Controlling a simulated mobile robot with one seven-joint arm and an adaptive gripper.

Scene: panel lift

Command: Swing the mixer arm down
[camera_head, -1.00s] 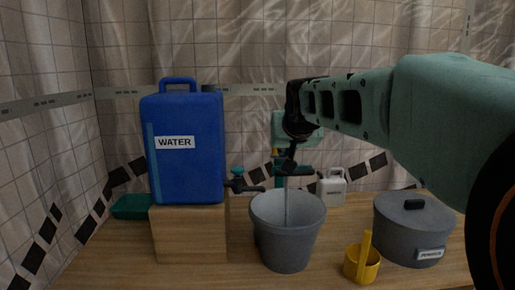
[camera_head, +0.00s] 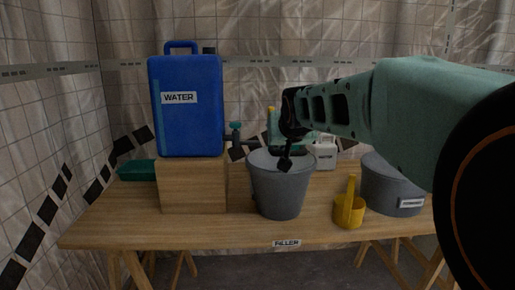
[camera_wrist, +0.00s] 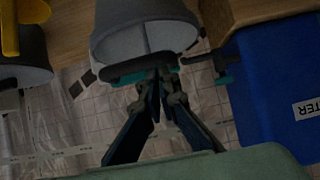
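The teal mixer (camera_head: 274,128) stands behind the grey bucket (camera_head: 277,193) in the head view, mostly hidden by my gripper and arm. A yellow part shows at its top. My gripper (camera_head: 285,163) points down at the bucket's rim in that view. In the wrist view my gripper (camera_wrist: 163,74) has its fingers close together and looks shut. Its tips are at a dark rounded bar with teal edges (camera_wrist: 138,69), beside the bucket's mouth (camera_wrist: 147,42). I cannot tell whether the tips touch the bar. A thin upright line shows inside the bucket.
A blue water canister (camera_head: 187,120) stands on a wooden block (camera_head: 192,185) at left, a tap to its right. A small white jug (camera_head: 325,155) stands behind.

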